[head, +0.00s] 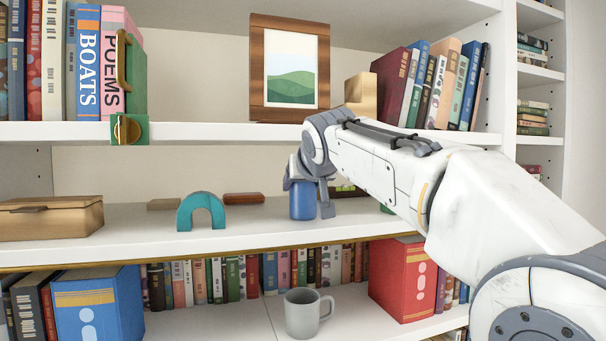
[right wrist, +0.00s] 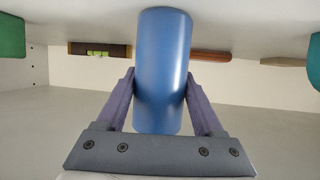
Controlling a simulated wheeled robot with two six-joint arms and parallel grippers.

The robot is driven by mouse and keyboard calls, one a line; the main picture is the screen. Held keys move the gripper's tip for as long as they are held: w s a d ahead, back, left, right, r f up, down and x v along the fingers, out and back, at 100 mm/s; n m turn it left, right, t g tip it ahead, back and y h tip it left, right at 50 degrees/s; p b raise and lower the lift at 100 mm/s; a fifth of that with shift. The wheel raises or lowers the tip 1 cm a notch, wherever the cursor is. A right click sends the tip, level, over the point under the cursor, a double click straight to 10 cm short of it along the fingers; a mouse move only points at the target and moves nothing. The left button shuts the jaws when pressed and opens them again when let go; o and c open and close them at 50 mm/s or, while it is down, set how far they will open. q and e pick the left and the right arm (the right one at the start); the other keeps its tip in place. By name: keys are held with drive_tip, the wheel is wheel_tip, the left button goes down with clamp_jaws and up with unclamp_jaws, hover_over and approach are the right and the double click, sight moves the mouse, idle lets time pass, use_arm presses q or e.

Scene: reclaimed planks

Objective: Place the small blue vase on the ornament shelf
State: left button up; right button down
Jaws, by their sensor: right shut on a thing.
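The small blue vase (head: 302,200) is a plain blue cylinder over the middle shelf (head: 250,228), right of the teal arch (head: 201,211). My right gripper (head: 311,190) is shut on it, and the vase stands upright. In the right wrist view the vase (right wrist: 163,70) sits between the two fingers of the gripper (right wrist: 160,95). I cannot tell whether its base touches the shelf. My left gripper is not in view.
A wooden box (head: 52,218) stands at the left of the middle shelf. Behind are a reddish-brown bar (head: 244,198) and a spirit level (right wrist: 99,49). A green thing (right wrist: 10,36) lies beyond the vase's right. A grey mug (head: 303,314) stands below.

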drive_tip(key=shift+s+r, duration=0.1)
drive_tip(key=shift+s, duration=0.2)
drive_tip(key=shift+w+f, duration=0.15)
drive_tip(key=shift+f, duration=0.05)
unclamp_jaws()
drive_tip(key=shift+r, duration=0.2)
drive_tip(key=shift+s+d+b, duration=0.1)
drive_tip(key=shift+s+b, duration=0.3)
drive_tip(key=shift+s, duration=0.05)
drive_tip(key=b+v, duration=0.3)
drive_tip(key=v, duration=0.8)
drive_tip(key=shift+s+r, duration=0.1)
